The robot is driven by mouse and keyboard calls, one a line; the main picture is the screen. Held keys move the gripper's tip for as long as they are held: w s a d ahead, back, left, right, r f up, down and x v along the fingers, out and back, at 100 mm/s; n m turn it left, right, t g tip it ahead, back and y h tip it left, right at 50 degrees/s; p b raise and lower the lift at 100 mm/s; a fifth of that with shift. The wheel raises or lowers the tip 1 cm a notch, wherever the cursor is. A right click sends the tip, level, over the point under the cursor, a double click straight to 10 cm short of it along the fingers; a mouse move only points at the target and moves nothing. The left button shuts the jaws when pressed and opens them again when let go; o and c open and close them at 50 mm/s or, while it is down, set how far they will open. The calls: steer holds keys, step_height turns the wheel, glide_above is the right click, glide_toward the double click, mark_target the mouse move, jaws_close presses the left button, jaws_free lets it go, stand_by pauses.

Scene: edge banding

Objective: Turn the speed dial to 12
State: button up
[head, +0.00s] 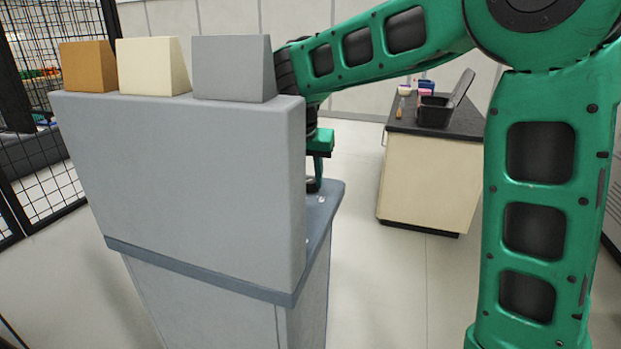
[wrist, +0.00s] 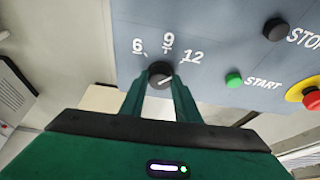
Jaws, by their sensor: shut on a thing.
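The speed dial (wrist: 158,69) is a dark round knob on the grey control panel in the wrist view. The numbers 6, 9 and 12 are printed in an arc above it, with 12 at the right. A pale mark on the dial slants up to the right, roughly toward the 12; its exact setting is hard to tell. My gripper (wrist: 161,82) is shut on the dial, one green finger on each side. In the head view the gripper is partly hidden behind the grey machine (head: 180,180), and the dial does not show.
On the panel right of the dial are a green START button (wrist: 234,80), a black STOP button (wrist: 276,29) and a red emergency button (wrist: 312,100) on yellow. A bench (head: 430,180) with a black box (head: 433,112) stands behind, with open floor between.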

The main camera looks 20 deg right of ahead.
steer(key=shift+m, duration=0.4)
steer(key=o, duration=1)
steer(key=shift+o, duration=0.2)
steer(key=v, duration=1)
steer(key=shift+a+r, duration=0.25)
steer(key=shift+r, duration=0.05)
steer(key=shift+d, duration=0.1)
